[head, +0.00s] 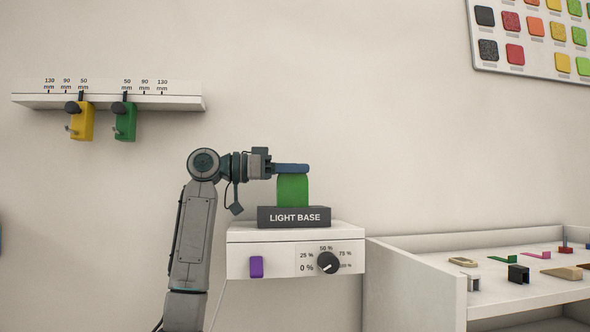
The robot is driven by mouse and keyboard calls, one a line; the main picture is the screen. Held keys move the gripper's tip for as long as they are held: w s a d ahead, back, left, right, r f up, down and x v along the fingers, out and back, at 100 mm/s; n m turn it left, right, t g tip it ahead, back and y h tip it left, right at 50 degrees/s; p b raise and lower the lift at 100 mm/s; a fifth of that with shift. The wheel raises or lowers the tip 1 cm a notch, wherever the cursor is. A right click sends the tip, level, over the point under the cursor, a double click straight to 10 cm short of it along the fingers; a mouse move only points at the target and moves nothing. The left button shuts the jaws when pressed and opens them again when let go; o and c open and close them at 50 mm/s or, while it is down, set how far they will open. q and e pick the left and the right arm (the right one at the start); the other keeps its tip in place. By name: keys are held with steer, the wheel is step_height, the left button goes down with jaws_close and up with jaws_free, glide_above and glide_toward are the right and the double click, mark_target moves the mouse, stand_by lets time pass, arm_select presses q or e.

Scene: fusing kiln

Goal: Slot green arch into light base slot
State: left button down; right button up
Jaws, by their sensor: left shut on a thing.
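The green arch (293,190) stands upright at the dark light base (294,217), which sits on top of a white control box. Its lower edge meets the top of the base; I cannot tell how deep it sits, and the slot itself is hidden. My left gripper (292,170) is shut on the top of the green arch, reaching in from the left. My right gripper is not in view.
The white control box (240,262) has a purple switch (256,267) and a dark dial (328,263). A wall rail (160,102) holds yellow and green clamps. A white tray table (415,270) with several small pieces stands at the right. Coloured samples hang top right.

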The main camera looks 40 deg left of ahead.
arm_select(q)
steer(key=c, duration=1.4)
jaws_free()
steer(key=shift+c, duration=0.2)
steer(key=shift+f, duration=0.1)
steer(key=shift+s+a, duration=0.25)
steer(key=b+v, duration=0.3)
steer(key=v, duration=0.7)
steer(key=shift+s, duration=0.1)
